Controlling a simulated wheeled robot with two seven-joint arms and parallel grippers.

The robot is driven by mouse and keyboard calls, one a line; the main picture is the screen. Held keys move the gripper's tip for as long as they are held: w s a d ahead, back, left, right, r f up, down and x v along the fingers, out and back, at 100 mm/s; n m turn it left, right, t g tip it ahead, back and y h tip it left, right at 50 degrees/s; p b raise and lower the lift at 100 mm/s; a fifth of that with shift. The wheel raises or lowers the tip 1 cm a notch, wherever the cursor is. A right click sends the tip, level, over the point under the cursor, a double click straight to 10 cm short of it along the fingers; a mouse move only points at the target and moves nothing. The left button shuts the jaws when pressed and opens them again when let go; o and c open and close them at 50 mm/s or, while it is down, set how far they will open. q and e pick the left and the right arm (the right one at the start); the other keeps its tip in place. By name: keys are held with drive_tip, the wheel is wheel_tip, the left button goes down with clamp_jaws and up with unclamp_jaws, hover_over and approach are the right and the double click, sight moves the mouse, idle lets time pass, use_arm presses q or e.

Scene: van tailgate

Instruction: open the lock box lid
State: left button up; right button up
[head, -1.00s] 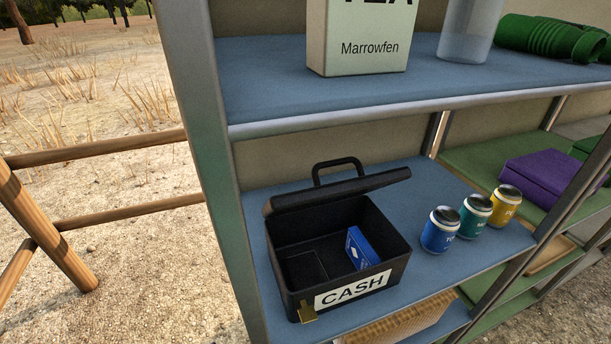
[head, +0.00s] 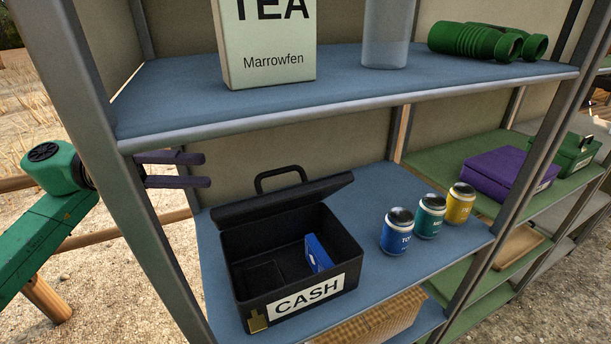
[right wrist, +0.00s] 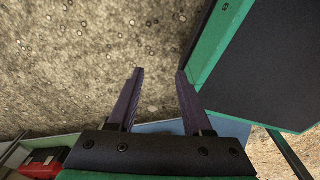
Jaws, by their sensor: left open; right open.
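The black lock box (head: 345,250) marked CASH stands on the blue lower shelf, and its lid (head: 285,200) with the handle is raised and tilted back. A blue pack (head: 318,253) lies inside, and a brass-coloured latch (head: 257,321) shows at the front left corner. My left gripper (head: 208,170) is open and empty, behind the left shelf post, above and left of the box and apart from it. My right gripper (right wrist: 158,75) is open and empty in the right wrist view, over bare ground; the box does not show there.
Blue, teal and yellow cans (head: 429,216) stand right of the box. The left post (head: 120,150) is close to my left arm. A purple box (head: 507,172) sits farther right.

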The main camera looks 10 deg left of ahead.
use_arm(q)
drive_tip(key=p, duration=0.4)
approach(270, 172)
drive_tip(key=x, duration=0.3)
drive_tip(key=shift+w, duration=0.3)
drive_tip(key=p+x, duration=0.1)
drive_tip(key=x, duration=0.5)
drive_tip(key=shift+d, duration=0.1)
drive_tip(key=shift+w+d+f, duration=0.1)
drive_tip(key=shift+d+f, duration=0.05)
drive_tip(key=shift+f, duration=0.15)
use_arm(e)
wheel_tip(270, 172, up, 6)
drive_tip(key=a, duration=0.2)
use_arm(q)
clamp_jaws()
use_arm(e)
drive_tip(key=shift+a, duration=0.2)
drive_tip(key=shift+d, duration=0.15)
